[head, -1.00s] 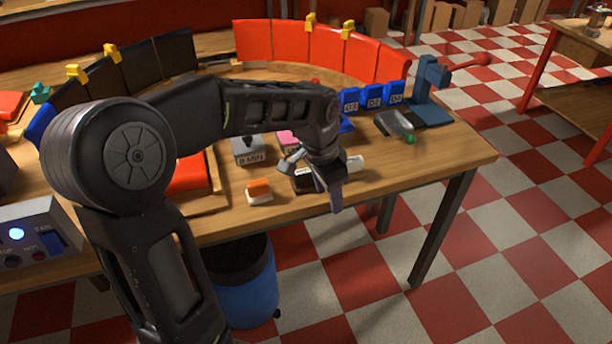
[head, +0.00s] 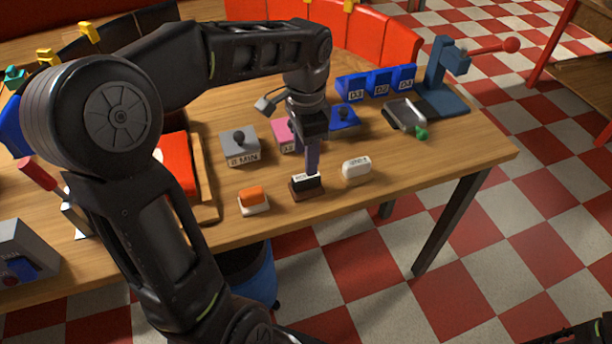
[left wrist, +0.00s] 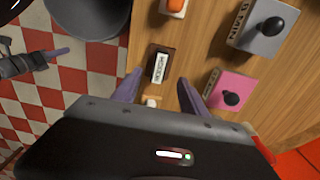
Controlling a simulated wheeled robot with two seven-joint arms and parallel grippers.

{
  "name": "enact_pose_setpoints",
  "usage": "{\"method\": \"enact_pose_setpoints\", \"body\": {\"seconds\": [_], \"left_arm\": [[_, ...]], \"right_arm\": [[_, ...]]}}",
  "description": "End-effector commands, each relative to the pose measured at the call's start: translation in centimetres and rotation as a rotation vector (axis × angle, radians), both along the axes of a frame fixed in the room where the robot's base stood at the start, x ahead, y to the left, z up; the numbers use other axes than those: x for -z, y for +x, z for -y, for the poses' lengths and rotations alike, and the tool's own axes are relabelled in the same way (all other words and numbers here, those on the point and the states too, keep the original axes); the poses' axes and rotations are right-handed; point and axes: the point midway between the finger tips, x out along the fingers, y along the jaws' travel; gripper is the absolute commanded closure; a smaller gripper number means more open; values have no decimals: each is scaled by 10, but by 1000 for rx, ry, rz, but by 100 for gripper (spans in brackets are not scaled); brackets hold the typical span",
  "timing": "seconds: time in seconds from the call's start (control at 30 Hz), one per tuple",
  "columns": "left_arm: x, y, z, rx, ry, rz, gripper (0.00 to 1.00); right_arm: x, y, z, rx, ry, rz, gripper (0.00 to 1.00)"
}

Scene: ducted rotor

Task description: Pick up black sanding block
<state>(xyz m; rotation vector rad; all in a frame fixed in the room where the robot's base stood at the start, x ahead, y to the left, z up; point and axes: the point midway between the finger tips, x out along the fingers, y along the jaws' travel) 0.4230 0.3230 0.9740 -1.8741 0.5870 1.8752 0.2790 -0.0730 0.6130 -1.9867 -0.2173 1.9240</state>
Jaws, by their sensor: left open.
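The black sanding block (head: 306,188), dark with a white label, lies near the front edge of the wooden table. My left gripper (head: 312,160) points down just above and behind it in the head view, partly overlapping it. In the left wrist view the block (left wrist: 160,64) shows beyond the gap between the open purple fingers of my left gripper (left wrist: 159,80), with nothing held. My right gripper (left wrist: 56,53) seems to show at the left of the wrist view, over the floor; its opening is unclear.
An orange-topped block (head: 254,201) sits left of the black block and a white block (head: 356,169) right of it. Behind stand a grey knobbed box (head: 240,148), a pink box (head: 284,133) and a blue box (head: 346,120). The table's front edge (head: 340,213) is close.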

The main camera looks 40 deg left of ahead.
Motion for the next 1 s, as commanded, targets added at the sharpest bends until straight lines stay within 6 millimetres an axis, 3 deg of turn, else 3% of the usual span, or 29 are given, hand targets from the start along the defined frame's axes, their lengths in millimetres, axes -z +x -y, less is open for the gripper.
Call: {"method": "enact_pose_setpoints", "body": {"seconds": [0.17,0.43,0.77,1.0], "left_arm": [[2,0,0,0,0,0,49],[26,0,0,-1,-1,-1,49],[28,0,0,-1,-1,-1,49],[58,-1,1,0,-1,-4,49]], "right_arm": [[0,0,0,0,0,0,100],[-1,0,0,0,0,0,100],[-2,0,0,0,0,0,100],[-8,0,0,0,0,0,100]]}}
